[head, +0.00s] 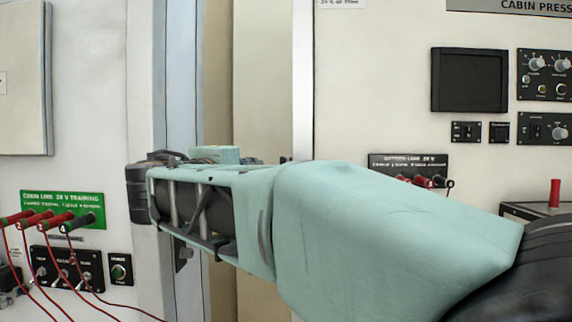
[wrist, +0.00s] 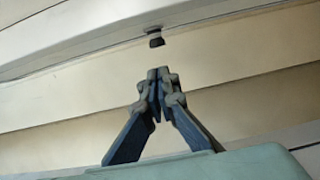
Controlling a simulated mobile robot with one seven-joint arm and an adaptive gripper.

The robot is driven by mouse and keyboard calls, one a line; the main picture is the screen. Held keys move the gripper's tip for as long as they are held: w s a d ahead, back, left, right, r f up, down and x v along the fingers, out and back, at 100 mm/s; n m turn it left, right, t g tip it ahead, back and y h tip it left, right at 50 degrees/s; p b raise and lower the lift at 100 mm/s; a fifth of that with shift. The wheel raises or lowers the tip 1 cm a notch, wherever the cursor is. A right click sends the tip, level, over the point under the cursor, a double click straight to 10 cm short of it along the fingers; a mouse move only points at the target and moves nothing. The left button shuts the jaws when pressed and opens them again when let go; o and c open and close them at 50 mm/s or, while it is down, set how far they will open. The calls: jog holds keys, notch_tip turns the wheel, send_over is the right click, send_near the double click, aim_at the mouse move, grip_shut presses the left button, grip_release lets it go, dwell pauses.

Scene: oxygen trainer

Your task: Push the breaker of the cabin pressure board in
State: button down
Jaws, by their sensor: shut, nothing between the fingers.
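My fingertips cannot be made out in the head view.
The cabin pressure board carries a dark screen (head: 469,80), small switch panels (head: 466,131) and a socket strip (head: 408,165) with red plugs.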

jog(key=p+x, duration=0.2)
jog(key=x, duration=0.8)
jog(key=shift+f, duration=0.1)
